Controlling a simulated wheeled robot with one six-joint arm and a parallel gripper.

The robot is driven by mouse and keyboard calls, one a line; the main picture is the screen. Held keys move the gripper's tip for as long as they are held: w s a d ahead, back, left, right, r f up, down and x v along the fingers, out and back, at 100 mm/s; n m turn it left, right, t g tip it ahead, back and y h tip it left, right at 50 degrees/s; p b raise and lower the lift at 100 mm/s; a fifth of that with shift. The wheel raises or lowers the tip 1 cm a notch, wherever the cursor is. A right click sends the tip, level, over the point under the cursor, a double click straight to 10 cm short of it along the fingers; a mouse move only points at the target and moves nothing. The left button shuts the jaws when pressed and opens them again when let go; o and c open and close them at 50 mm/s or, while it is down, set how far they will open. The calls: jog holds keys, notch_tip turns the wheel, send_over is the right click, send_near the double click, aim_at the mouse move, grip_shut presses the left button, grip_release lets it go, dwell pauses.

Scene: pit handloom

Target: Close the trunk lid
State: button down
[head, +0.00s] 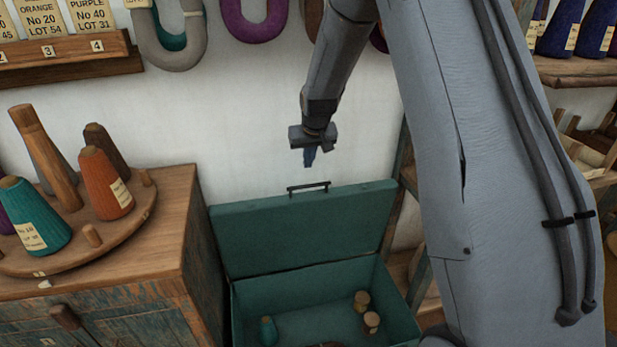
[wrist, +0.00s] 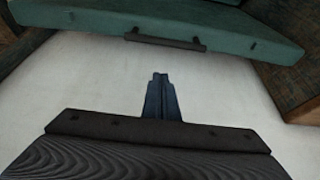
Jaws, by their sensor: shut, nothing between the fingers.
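A green trunk (head: 400,325) stands low in the middle of the head view. Its lid (head: 300,232) is raised, tilted back toward the white wall, with a dark handle (head: 308,188) on its top edge. In the wrist view the lid (wrist: 215,22) crosses the top, and its handle (wrist: 165,40) hangs on the near edge. My gripper (head: 310,158) is shut and empty, above the lid's top edge and apart from the handle. In the wrist view my gripper's fingers (wrist: 160,80) are together, pointing at the handle with a gap between.
Inside the trunk lie a teal cone (head: 268,330) and small wooden spools (head: 371,322). A wooden cabinet (head: 170,225) with a round rack of yarn cones (head: 105,185) stands close on the left. Shelves (head: 580,72) stand at the right. Yarn skeins (head: 180,55) hang on the wall.

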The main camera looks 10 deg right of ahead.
jog(key=w+p+x, duration=0.1)
jog(key=p+x, duration=0.2)
jog(key=x, duration=0.8)
jog(key=shift+s+d+r+p, duration=0.1)
jog(key=shift+s+p, duration=0.45)
jog(key=shift+s, duration=0.55)
jog(key=shift+s+r+p, duration=0.15)
jog(key=shift+s+p, duration=0.35)
jog(key=shift+s, duration=0.6)
